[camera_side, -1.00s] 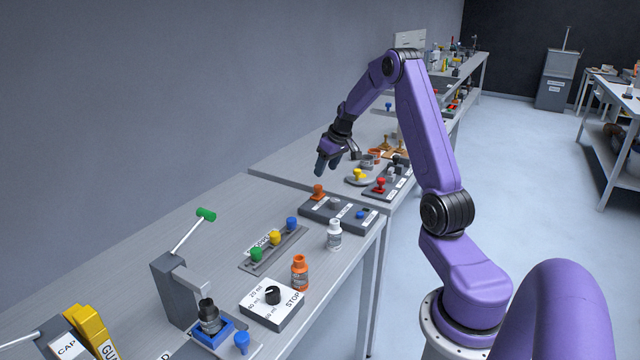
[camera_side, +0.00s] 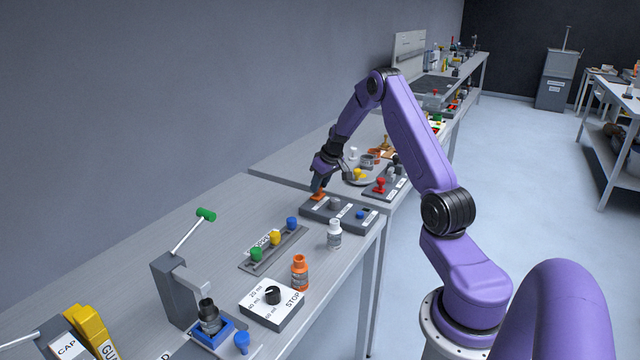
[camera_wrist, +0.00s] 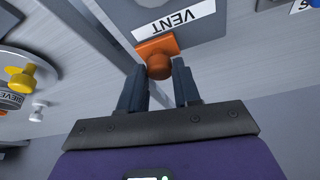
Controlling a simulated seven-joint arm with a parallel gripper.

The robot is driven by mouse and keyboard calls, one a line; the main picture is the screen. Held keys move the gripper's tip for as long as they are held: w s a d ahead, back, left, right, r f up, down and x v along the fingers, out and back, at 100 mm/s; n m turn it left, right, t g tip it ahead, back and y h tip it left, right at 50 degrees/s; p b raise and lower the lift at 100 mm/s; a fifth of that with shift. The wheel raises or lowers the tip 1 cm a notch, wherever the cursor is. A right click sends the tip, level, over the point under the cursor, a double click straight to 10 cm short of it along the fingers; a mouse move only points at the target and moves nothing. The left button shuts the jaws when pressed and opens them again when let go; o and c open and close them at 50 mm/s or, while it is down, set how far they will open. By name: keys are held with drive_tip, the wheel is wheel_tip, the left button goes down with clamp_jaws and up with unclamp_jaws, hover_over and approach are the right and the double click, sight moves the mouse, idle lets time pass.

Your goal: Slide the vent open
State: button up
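The vent slider is an orange knob on a square orange base (camera_wrist: 157,58), set beside a white label reading VENT on a dark grey panel (camera_wrist: 195,14). In the side view the orange knob (camera_side: 318,196) is at the panel's far left end, partly hidden by my gripper. My gripper (camera_wrist: 162,68) has its two dark fingers apart, one on each side of the knob in the wrist view. I cannot tell whether either finger touches it. In the side view my gripper (camera_side: 319,186) points down at the knob.
The same panel holds a grey knob (camera_side: 335,203) and a blue button (camera_side: 360,214). A red knob (camera_side: 380,184) and a yellow knob (camera_side: 360,173) stand behind. A white bottle (camera_side: 334,234) and a rail with coloured knobs (camera_side: 274,248) are nearer. The bench to the left is clear.

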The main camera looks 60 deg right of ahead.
sight(311, 206)
clamp_jaws()
drive_tip(key=shift+a, duration=2.75)
drive_tip(key=o, duration=0.6)
unclamp_jaws()
drive_tip(key=shift+a, duration=0.1)
drive_tip(key=shift+s+r, duration=0.15)
drive_tip(key=shift+r, duration=0.35)
drive_tip(key=v, duration=1.6)
drive_tip(key=shift+s+r, duration=0.1)
drive_tip(key=shift+s, duration=0.15)
